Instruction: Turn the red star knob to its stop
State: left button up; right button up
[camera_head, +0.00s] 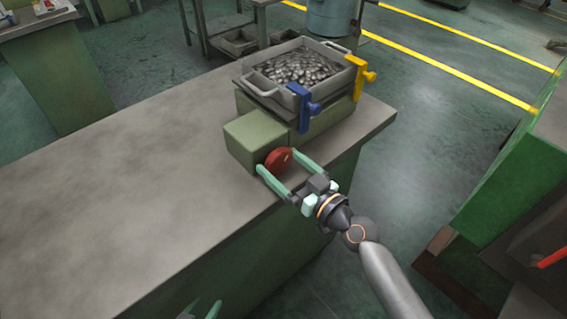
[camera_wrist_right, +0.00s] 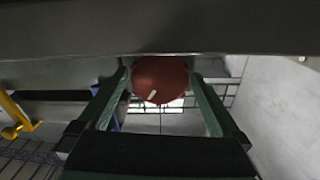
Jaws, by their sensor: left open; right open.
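The red star knob (camera_head: 276,162) sits on the front face of a green box (camera_head: 250,138) on the bench. It also shows in the right wrist view (camera_wrist_right: 160,76), with a small pale mark on its face. My right gripper (camera_head: 278,161) is open, with one finger on each side of the knob. In the right wrist view (camera_wrist_right: 159,78) the fingertips flank the knob's rim; whether they touch it I cannot tell. My left gripper (camera_head: 203,309) is open and empty at the bottom edge of the head view, low in front of the bench, mostly cut off.
A metal tray (camera_head: 257,90) of small metal parts stands on the green base behind the box. A blue clamp (camera_head: 303,106) and a yellow clamp (camera_head: 359,77) are at its edge. The bench top (camera_head: 120,190) is clear to the left. A green machine (camera_head: 510,190) stands right.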

jog(key=c, duration=1.2)
jog(key=shift+o, duration=0.2)
jog(key=shift+m, duration=0.3)
jog(key=m, duration=0.2)
jog(key=shift+m+p, duration=0.3)
jog(key=shift+m, duration=1.8)
jog(key=o, duration=1.2)
jog(key=shift+c, duration=0.2)
